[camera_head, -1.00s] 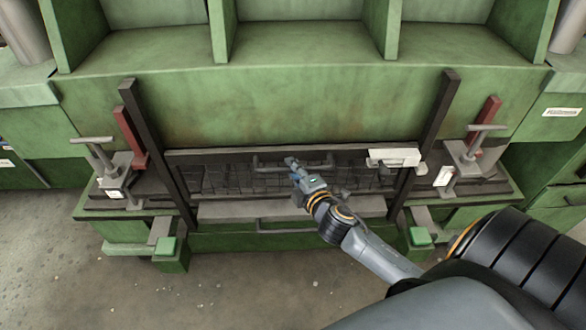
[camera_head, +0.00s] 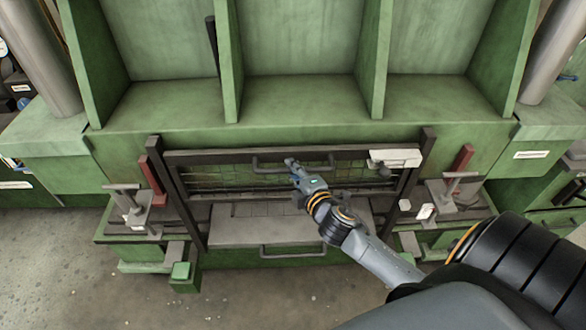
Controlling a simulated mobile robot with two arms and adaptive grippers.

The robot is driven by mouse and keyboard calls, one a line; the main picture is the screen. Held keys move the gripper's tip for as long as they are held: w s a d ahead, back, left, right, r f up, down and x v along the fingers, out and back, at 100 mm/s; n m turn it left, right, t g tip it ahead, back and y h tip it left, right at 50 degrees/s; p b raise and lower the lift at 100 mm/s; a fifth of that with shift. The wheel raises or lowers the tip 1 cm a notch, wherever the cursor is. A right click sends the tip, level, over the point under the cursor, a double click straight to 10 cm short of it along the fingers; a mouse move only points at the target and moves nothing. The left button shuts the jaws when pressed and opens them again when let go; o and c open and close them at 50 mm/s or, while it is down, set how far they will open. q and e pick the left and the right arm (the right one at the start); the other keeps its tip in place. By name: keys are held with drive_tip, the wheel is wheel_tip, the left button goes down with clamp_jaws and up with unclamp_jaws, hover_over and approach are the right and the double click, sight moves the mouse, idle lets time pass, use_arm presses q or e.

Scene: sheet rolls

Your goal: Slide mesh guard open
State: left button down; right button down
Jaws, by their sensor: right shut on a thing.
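The mesh guard (camera_head: 222,177) is a dark frame with wire mesh, set between two dark upright rails on the front of the green machine. A grey bar handle (camera_head: 262,169) runs along its upper middle. My right gripper (camera_head: 294,166) is shut on the handle, near its middle; the fingertips are small and partly hidden by the wrist. Below the guard's lower edge, a gap shows a grey plate (camera_head: 235,229) and part of a tiled bed. My left gripper is out of view.
A white block (camera_head: 396,158) sits at the guard's upper right corner. Clamps with T-handles (camera_head: 130,205) stand on both sides, beside red bars (camera_head: 152,173). A lower handle (camera_head: 290,252) is below the plate. Open floor lies in front at left.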

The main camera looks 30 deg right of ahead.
drive_tip(key=c, duration=1.3)
unclamp_jaws()
drive_tip(key=shift+s, duration=0.1)
drive_tip(key=v, duration=1.2)
